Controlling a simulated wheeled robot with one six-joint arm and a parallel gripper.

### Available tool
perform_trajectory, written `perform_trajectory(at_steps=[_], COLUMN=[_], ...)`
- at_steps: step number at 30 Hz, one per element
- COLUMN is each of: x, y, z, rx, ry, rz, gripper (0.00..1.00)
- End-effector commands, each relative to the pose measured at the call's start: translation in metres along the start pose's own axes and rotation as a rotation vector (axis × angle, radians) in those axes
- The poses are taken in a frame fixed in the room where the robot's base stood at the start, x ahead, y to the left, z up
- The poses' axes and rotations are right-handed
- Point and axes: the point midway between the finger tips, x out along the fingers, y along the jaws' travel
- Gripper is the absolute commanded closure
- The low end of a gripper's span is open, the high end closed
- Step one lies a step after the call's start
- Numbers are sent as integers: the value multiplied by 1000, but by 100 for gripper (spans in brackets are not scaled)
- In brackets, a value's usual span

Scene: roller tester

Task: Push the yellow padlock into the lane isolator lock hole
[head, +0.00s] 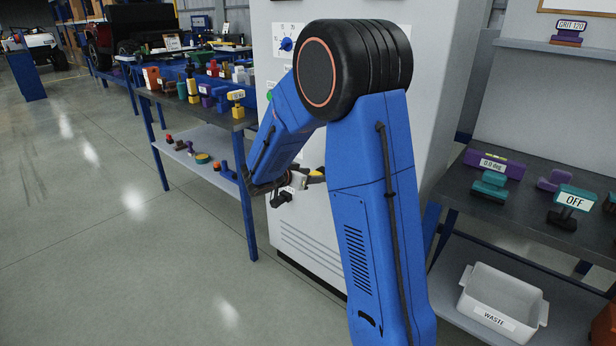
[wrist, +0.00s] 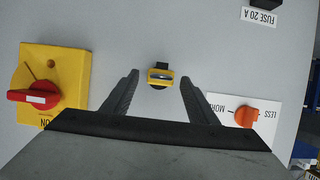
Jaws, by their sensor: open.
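In the wrist view the yellow padlock (wrist: 161,84) sits at a small black mount on the pale cabinet face, apart from the yellow isolator plate. My gripper (wrist: 160,78) is open, with one finger on each side of the padlock and a visible gap to each. I cannot tell how deep the fingers reach. The yellow isolator plate (wrist: 76,68) with a red handle (wrist: 34,97) is at the left, with a dark spot on it that may be the lock hole. In the head view my gripper (head: 278,188) is at the cabinet front, partly hidden by my arm.
An orange knob (wrist: 246,117) on a LESS/MORE label is right of the gripper in the wrist view. A black fuse part (wrist: 264,3) is at the top right. In the head view a cluttered bench (head: 225,121) is left of the cabinet (head: 310,238); a table (head: 520,215) is right.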

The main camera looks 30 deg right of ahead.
Motion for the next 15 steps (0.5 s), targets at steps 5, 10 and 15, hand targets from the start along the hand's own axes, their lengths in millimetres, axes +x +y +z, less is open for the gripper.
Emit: perform_trajectory(at_steps=[5, 10, 15], x=[1, 1, 1], y=[0, 0, 0], z=[0, 0, 0], rx=[0, 0, 0], ry=[0, 0, 0], rz=[0, 0, 0], gripper=[47, 64, 94])
